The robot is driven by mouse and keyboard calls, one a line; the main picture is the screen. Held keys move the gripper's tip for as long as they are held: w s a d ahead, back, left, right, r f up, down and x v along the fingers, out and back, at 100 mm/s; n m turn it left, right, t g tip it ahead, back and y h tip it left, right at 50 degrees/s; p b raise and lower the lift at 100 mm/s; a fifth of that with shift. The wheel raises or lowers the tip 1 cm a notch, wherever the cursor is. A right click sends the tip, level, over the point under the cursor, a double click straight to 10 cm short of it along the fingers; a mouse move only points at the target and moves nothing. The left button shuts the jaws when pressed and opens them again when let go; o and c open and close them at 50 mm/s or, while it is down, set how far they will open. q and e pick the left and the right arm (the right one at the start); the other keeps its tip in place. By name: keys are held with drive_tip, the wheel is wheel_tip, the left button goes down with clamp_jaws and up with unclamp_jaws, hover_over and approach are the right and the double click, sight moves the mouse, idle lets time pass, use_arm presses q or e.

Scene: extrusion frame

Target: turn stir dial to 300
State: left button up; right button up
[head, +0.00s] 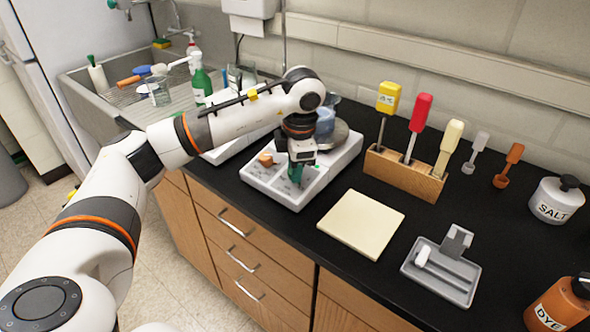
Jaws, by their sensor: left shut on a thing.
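A white stirring hotplate (335,165) stands on the black counter, with a round grey top plate and a glass vessel with bluish contents (326,122) on it. An orange dial (266,160) shows on the left of its sloped front panel. My left gripper (296,178) points down at the right part of that panel and is shut on a dial there, most of which it hides. Green shows between or at its fingers. The panel's markings are too small to read. My right gripper is not in view.
Right of the hotplate are a wooden rack (404,174) with coloured-handled tools, a cream pad (361,224) and a grey tray (441,272). A salt jar (556,208) and dye bottle (560,303) stand further right. A sink (120,105) with bottles is at the left.

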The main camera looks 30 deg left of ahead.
use_arm(q)
drive_tip(key=shift+m, duration=0.6)
drive_tip(key=o, duration=1)
drive_tip(key=shift+d+r+b, duration=0.1)
drive_tip(key=shift+r+b, duration=0.2)
drive_tip(key=shift+r, duration=0.25)
drive_tip(key=r, duration=0.3)
drive_tip(key=d+r, duration=0.1)
drive_tip(key=r, duration=0.3)
drive_tip(key=s+r, duration=0.1)
drive_tip(key=r, duration=0.3)
drive_tip(key=shift+d+p, duration=0.3)
drive_tip(key=shift+p, duration=0.1)
drive_tip(key=shift+f, duration=0.15)
